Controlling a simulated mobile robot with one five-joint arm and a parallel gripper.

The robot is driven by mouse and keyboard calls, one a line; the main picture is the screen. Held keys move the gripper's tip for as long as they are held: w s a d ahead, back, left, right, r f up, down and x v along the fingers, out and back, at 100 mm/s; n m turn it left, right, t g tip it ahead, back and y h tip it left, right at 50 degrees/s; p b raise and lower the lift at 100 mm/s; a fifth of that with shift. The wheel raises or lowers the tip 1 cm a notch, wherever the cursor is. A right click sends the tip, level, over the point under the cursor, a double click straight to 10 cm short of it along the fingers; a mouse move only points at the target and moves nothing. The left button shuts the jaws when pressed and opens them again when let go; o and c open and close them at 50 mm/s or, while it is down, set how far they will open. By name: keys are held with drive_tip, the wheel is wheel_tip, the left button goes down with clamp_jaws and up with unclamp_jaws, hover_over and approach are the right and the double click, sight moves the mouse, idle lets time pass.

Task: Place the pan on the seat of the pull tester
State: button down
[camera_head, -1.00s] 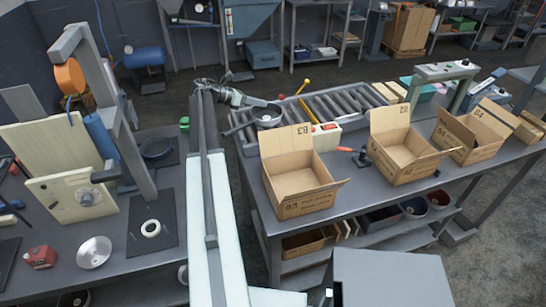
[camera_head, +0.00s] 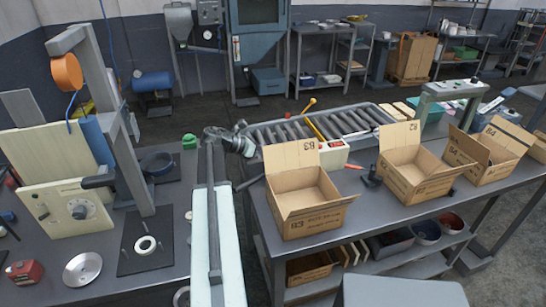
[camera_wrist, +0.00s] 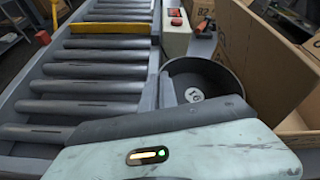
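The pan is hard to make out in the head view. A grey column machine with an orange cylinder (camera_head: 66,72), apparently the pull tester, stands on the left bench. A dark round seat-like piece (camera_head: 157,162) lies by its column.
A roller conveyor (camera_head: 312,132) and three open cardboard boxes, the nearest (camera_head: 313,222), stand on the right bench. A white ring (camera_head: 146,245) on a black mat, a silver dish (camera_head: 82,268) and a red block (camera_head: 24,272) lie on the left bench. A green object (camera_head: 189,141) is near its far edge.

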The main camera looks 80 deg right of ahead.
drive_tip(key=shift+f+b, duration=0.5)
drive_tip(key=shift+b, duration=0.05)
drive_tip(key=shift+f, duration=0.1)
